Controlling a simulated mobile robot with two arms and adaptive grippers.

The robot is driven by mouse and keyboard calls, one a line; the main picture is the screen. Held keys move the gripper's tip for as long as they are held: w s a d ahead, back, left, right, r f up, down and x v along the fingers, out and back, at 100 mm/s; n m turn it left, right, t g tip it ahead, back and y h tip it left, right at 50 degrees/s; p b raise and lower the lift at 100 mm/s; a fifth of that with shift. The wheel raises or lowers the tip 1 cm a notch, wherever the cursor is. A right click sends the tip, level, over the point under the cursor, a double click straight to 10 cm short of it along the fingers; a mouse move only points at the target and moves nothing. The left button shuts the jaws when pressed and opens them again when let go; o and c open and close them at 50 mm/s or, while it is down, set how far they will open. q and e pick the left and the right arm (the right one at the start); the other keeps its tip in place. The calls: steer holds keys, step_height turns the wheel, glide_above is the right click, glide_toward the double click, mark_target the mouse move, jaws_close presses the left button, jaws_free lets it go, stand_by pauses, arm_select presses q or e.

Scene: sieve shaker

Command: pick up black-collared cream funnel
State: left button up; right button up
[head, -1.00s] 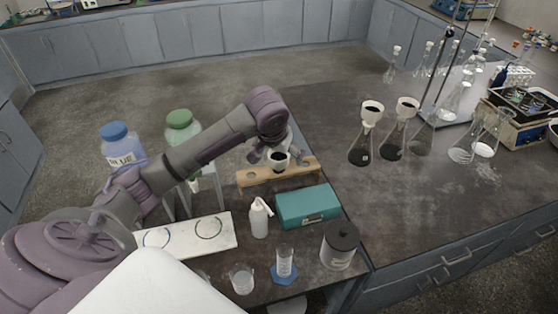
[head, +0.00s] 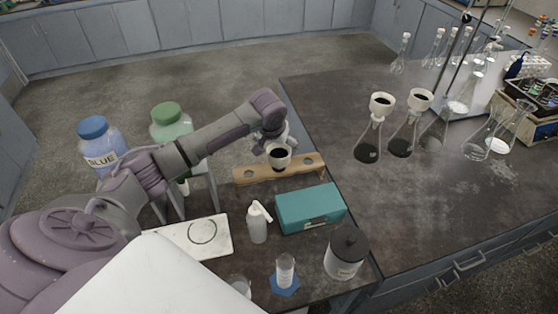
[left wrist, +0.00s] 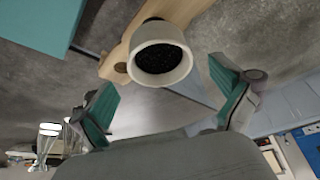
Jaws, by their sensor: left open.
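The cream funnel (head: 279,160) stands upright in the wooden rack (head: 306,166), with dark contents inside its rim. In the left wrist view, the funnel (left wrist: 161,72) shows its wide cream mouth towards the camera, and a dark part shows behind its rim. The funnel's stem is hidden. My right gripper is not in view.
A teal box (head: 310,208), a white bottle (head: 258,224) and a dark-lidded jar (head: 345,254) stand in front of the rack. Blue-capped (head: 100,146) and green-capped (head: 171,123) jars are at left. Similar funnels (head: 382,104) sit on flasks at right.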

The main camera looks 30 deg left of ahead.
mark_target(280, 156)
arm_select(q)
step_height(280, 156, down, 2)
steer(key=shift+w+p, duration=0.1)
steer(key=shift+p, duration=0.5)
steer(key=shift+x, duration=1.2)
steer(key=shift+w+a+f, duration=0.1)
steer(key=shift+a+f, duration=0.05)
steer(key=shift+f, duration=0.05)
steer(key=shift+c, duration=0.5)
steer(key=c, duration=1.2)
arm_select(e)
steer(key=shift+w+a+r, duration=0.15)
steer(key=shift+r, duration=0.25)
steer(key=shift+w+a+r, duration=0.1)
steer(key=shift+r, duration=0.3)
